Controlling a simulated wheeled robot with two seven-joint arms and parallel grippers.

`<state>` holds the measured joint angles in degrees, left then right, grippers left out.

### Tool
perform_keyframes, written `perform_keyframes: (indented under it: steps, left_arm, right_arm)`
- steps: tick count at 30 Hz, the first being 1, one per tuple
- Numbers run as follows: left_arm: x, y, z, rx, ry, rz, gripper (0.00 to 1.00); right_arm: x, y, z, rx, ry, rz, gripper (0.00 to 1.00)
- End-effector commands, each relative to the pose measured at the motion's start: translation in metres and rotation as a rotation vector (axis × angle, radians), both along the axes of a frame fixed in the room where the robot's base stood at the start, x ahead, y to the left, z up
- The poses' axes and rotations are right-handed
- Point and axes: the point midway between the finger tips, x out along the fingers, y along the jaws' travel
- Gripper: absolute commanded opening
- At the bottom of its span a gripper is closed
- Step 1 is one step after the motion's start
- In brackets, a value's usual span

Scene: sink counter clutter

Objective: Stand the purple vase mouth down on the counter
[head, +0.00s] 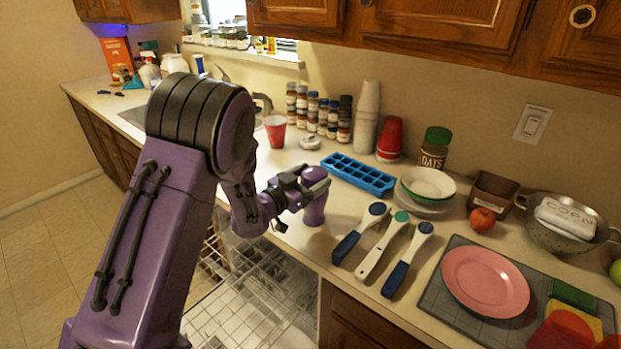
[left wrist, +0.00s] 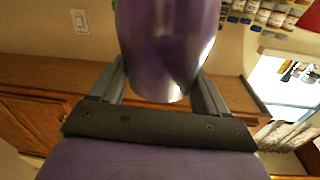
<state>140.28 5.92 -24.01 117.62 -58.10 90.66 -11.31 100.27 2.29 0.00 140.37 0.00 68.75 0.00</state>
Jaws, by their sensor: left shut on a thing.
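The purple vase (head: 315,208) is at the front edge of the counter (head: 345,200), roughly upright in the head view. My left gripper (head: 318,186) is shut on its side, reaching in from the left. I cannot tell which end is the mouth, or whether the lower end touches the counter. In the left wrist view the vase (left wrist: 168,45) is glossy purple and sits between the two fingers. My right gripper is not in view.
A blue ice tray (head: 357,174) and a red cup (head: 275,131) stand behind the vase. Several scoop-like utensils (head: 382,246) lie to its right. The open dishwasher rack (head: 245,300) is below the front edge. Bowls (head: 428,187) stand farther right.

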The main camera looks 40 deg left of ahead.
Motion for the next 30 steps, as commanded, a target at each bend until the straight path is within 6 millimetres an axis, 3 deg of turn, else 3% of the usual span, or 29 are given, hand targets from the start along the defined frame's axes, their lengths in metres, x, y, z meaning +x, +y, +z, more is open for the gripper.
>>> perform_keyframes:
  steps: [1, 2, 4, 13, 24, 30]
  left_arm:
    - [0.000, 0.000, -0.001, 0.000, -0.002, 0.001, 0.08]
    - [0.000, 0.000, 0.000, 0.000, -0.002, 0.001, 0.79]
    - [0.000, 0.000, 0.000, 0.000, -0.002, 0.000, 1.00]
    - [-0.006, 0.001, -0.003, 0.000, 0.001, 0.001, 1.00]
    - [-0.086, 0.013, -0.005, 0.001, -0.002, 0.002, 1.00]
    - [-0.104, 0.016, -0.002, 0.000, -0.001, 0.000, 1.00]
  right_arm:
    - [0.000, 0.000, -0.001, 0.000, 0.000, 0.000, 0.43]
    - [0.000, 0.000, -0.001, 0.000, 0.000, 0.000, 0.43]
    - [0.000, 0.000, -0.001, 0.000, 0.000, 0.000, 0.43]
    - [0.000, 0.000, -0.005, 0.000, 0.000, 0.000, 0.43]
    - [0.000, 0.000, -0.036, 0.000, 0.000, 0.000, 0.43]
    - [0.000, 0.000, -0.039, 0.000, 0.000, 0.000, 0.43]
